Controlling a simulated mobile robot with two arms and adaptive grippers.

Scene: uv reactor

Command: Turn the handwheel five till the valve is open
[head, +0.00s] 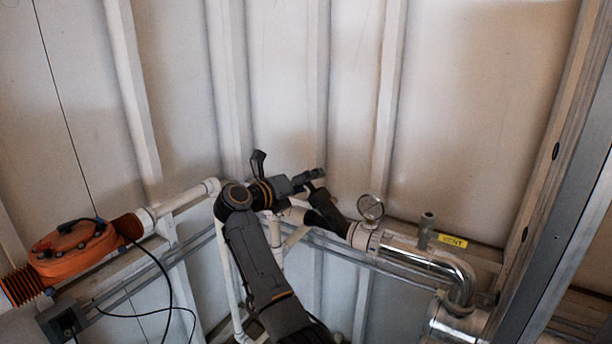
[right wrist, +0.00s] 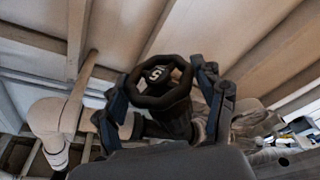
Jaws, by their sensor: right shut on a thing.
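Handwheel five (right wrist: 160,102) is a black, roughly octagonal wheel with a white "5" on its hub, seen in the right wrist view. My right gripper (right wrist: 166,84) has one finger on each side of its rim and is shut on it. In the head view my right gripper (head: 306,181) is at the top of the dark valve body (head: 326,208), which slants down to the pipe; the wheel is mostly hidden there by the fingers. The frames do not show how far the valve is open. My left gripper is not in view.
An orange unit (head: 72,252) with black cables is at the left. A ribbed wall (head: 280,80) stands behind.

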